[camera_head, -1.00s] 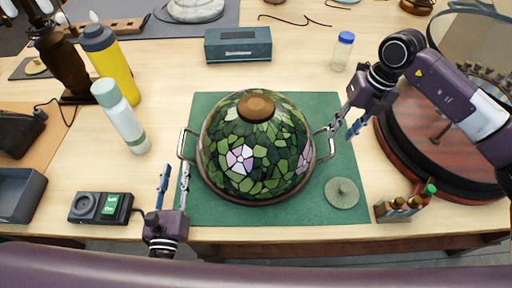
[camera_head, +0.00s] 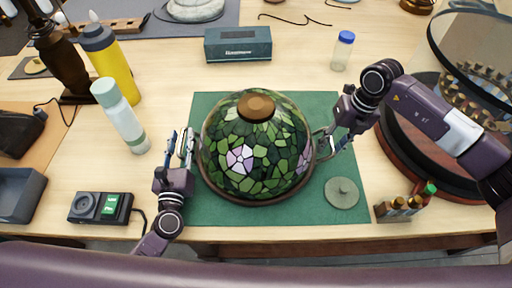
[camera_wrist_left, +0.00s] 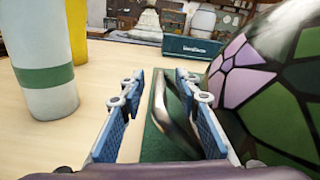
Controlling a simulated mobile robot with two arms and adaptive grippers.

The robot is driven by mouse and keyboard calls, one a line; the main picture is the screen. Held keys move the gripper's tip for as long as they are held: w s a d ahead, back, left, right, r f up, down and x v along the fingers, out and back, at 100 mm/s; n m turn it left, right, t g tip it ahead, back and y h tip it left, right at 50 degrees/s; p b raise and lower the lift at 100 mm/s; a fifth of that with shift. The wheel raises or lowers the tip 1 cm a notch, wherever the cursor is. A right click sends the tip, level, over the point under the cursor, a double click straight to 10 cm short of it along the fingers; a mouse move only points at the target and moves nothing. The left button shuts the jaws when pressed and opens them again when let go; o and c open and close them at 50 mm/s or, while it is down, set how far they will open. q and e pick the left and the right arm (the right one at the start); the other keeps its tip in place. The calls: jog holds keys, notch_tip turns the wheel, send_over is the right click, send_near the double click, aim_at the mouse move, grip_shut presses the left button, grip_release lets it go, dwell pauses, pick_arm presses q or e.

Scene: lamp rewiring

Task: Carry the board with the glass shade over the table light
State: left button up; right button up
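The domed stained-glass shade (camera_head: 255,150), green with pink flowers and a brown cap, sits upright on a round board with metal side handles, on a green mat (camera_head: 205,212). My left gripper (camera_head: 179,140) is open at the left handle. In the left wrist view the handle (camera_wrist_left: 172,118) stands between its two blue-padded fingers (camera_wrist_left: 160,100), with gaps showing. My right gripper (camera_head: 334,142) is at the right handle with its fingers apart; it partly hides that handle. A dark turned lamp stem (camera_head: 58,60) stands at the back left; I cannot tell whether it is the table light.
A pale bottle (camera_head: 121,118) and a yellow bottle (camera_head: 112,66) stand left of the mat. A teal box (camera_head: 238,44) and a small jar (camera_head: 342,50) are behind it. A round wooden stand (camera_head: 400,160) is at right.

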pick_arm(q)
jog(key=shift+c, duration=0.2)
pick_arm(e)
jog(key=shift+c, duration=0.2)
pick_arm(q)
grip_shut()
pick_arm(e)
grip_shut()
pick_arm(q)
jog(key=shift+w+r, duration=0.15)
jog(key=shift+r, duration=0.1)
pick_arm(e)
jog(key=shift+w+r, duration=0.15)
jog(key=shift+r, duration=0.05)
pick_arm(q)
jog(key=shift+r, duration=0.1)
pick_arm(e)
jog(key=shift+r, duration=0.1)
